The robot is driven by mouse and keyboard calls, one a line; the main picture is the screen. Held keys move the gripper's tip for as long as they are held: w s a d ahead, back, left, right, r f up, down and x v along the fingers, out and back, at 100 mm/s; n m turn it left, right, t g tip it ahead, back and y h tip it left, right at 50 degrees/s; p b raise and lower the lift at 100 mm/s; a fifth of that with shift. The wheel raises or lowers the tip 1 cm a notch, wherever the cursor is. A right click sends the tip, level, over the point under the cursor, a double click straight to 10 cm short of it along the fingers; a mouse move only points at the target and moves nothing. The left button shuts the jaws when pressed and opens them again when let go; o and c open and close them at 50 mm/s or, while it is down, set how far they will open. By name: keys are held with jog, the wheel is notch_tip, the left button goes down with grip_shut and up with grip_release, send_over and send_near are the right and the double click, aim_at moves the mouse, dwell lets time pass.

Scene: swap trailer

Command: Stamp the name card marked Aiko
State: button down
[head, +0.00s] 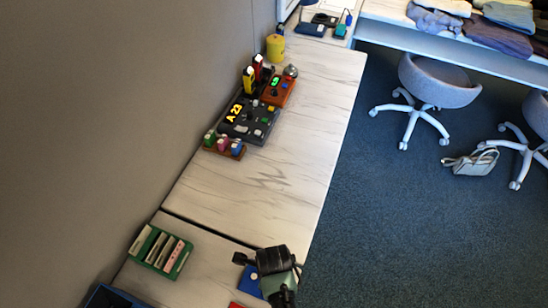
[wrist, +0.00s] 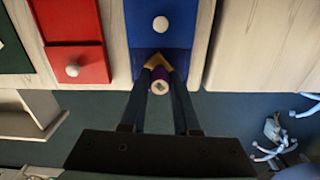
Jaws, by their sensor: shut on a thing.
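My gripper (head: 270,262) is low over the near end of the white counter, beside the blue panel (head: 251,281). In the wrist view my gripper (wrist: 158,76) is shut on a small stamp-like thing (wrist: 159,83) with a purple round part and a tan part. The blue panel (wrist: 160,45) with a white knob lies right beyond the held thing; I cannot tell if they touch. A red panel (wrist: 76,64) with a white knob is to its left. A green rack (head: 160,250) holds several upright cards at the left. Their writing is too small to read, so I cannot tell which is Aiko.
A dark blue tray (head: 112,298) is at the lower left. Farther along the counter are a dark box with a lit display (head: 247,121), a small rack of coloured pieces (head: 224,145) and a yellow cylinder (head: 275,47). The counter between is clear.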

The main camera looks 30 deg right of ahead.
jog(key=shift+s, duration=0.1)
notch_tip(320, 180, up, 7)
jog(key=p, duration=0.7)
jog(key=shift+p, duration=0.3)
jog(key=shift+a+f, duration=0.1)
